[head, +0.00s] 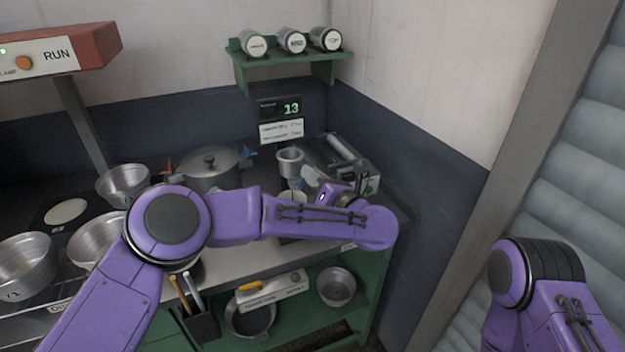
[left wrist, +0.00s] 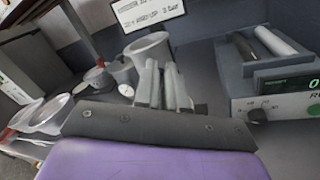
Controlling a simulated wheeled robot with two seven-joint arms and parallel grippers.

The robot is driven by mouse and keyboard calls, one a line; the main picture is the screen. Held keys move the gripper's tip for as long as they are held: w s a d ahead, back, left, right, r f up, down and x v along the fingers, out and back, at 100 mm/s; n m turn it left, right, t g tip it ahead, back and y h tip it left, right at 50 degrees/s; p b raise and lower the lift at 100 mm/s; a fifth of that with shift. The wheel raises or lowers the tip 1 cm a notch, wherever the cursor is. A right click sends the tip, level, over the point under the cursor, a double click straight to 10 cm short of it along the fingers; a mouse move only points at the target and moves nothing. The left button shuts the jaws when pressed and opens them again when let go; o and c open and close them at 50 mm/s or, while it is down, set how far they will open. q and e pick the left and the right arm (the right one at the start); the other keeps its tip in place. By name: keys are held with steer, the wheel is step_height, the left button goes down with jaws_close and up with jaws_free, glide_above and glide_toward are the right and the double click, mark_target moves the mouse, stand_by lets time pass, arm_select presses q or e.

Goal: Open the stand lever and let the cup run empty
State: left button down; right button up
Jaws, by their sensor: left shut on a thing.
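A metal cup (head: 290,160) sits high on a stand at the back of the worktop, below the wall display. The cup also shows in the left wrist view (left wrist: 150,52), just behind my fingers. My left gripper (head: 312,178) is at the right side of the stand, close to the cup. Its fingers (left wrist: 165,88) are shut on the stand lever, which is mostly hidden between them. A light round vessel (head: 292,197) stands below the cup, partly covered by my left arm. I cannot see whether anything flows from the cup. My right gripper is out of view.
A lidded pot (head: 210,165) stands left of the stand, and several open pans, one of them here (head: 123,182), lie further left. A device with a roller and display (left wrist: 275,75) is close on the right. A shelf (head: 290,62) with jars hangs above. The display (head: 280,108) reads 13.

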arm_select(q)
steer(key=c, duration=1.2)
jaws_free()
steer(key=b+v, duration=0.4)
steer(key=v, duration=0.6)
steer(key=shift+s+d, duration=0.25)
steer(key=shift+f, duration=0.1)
